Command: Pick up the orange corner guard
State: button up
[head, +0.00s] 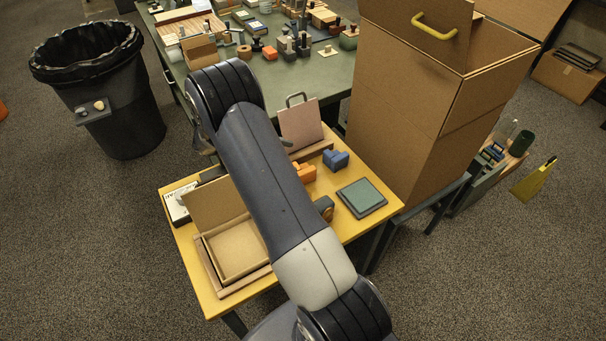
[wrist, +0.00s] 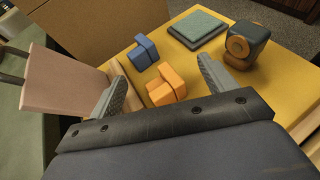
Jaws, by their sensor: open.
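The orange corner guard (wrist: 167,86) sits on the yellow table in the wrist view, between and just beyond my gripper's fingers. In the head view the orange corner guard (head: 306,173) is partly hidden behind my arm. My gripper (wrist: 160,84) is open and empty, with one grey finger on each side of the guard in the picture. I cannot tell how high the fingers are above the table. A blue corner guard (wrist: 143,52) of like shape lies just beyond it; it also shows in the head view (head: 336,160).
A green square pad (wrist: 198,28) and a dark block with orange rings (wrist: 247,44) lie farther along the yellow table (head: 349,223). A pinkish upright board (head: 301,126) stands close by. An open cardboard box (head: 238,249) is at left; a tall carton (head: 411,112) stands behind.

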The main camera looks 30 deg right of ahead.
aim_at(300, 168)
jog(key=f, duration=0.5)
jog(key=shift+w+a, duration=0.1)
jog(key=shift+w, duration=0.1)
jog(key=shift+s+d+f, duration=0.1)
jog(key=shift+s+d, duration=0.2)
jog(key=shift+d, duration=0.25)
jog(key=shift+p+x, duration=0.65)
jog(key=shift+x, duration=2.4)
jog(key=shift+w, duration=0.1)
jog(key=c, duration=1)
